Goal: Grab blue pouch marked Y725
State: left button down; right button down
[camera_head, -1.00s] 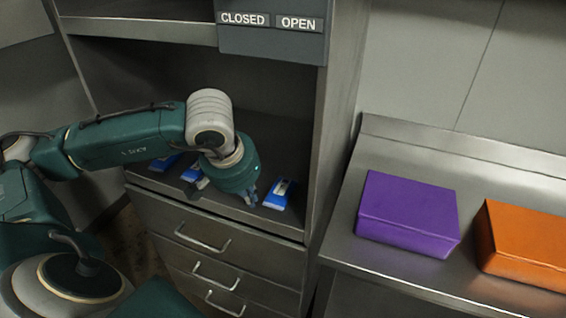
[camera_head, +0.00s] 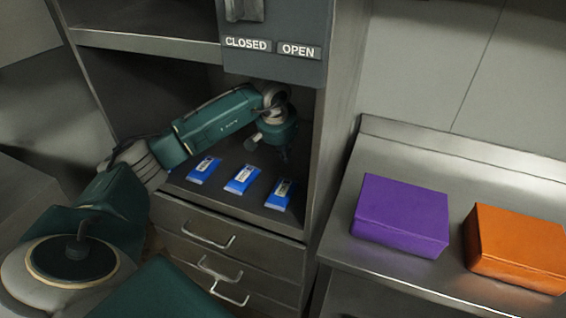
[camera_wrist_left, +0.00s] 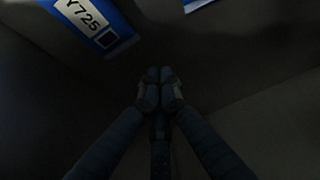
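In the left wrist view, the blue pouch marked Y725 (camera_wrist_left: 95,22) lies at the upper left, cut by the top edge. A sliver of another pouch shows at the top right. I cannot tell which head-view pouch is Y725. My left gripper (camera_head: 284,155) hangs above and behind the right pouch. Its fingertips (camera_wrist_left: 160,76) are together, with nothing between them. My right gripper is out of view.
The cabinet has a right side wall close to my left gripper and a shelf (camera_head: 150,42) above. A CLOSED/OPEN panel (camera_head: 272,62) hangs at the front. Drawers (camera_head: 215,240) lie below. A purple box (camera_head: 400,215) and an orange box (camera_head: 518,248) stand on the counter at right.

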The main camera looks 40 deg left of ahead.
pick_arm(q)
jog(key=f, duration=0.3)
jog(key=shift+s+f+p, duration=0.2)
jog(key=shift+f+p, duration=0.05)
jog(key=shift+p, duration=0.05)
jog(key=shift+s+f+p, duration=0.1)
jog(key=shift+s+p, duration=0.05)
jog(key=shift+p, duration=0.15)
jog(key=shift+s+d, duration=0.1)
jog(key=shift+s, duration=0.2)
jog(key=shift+f, duration=0.1)
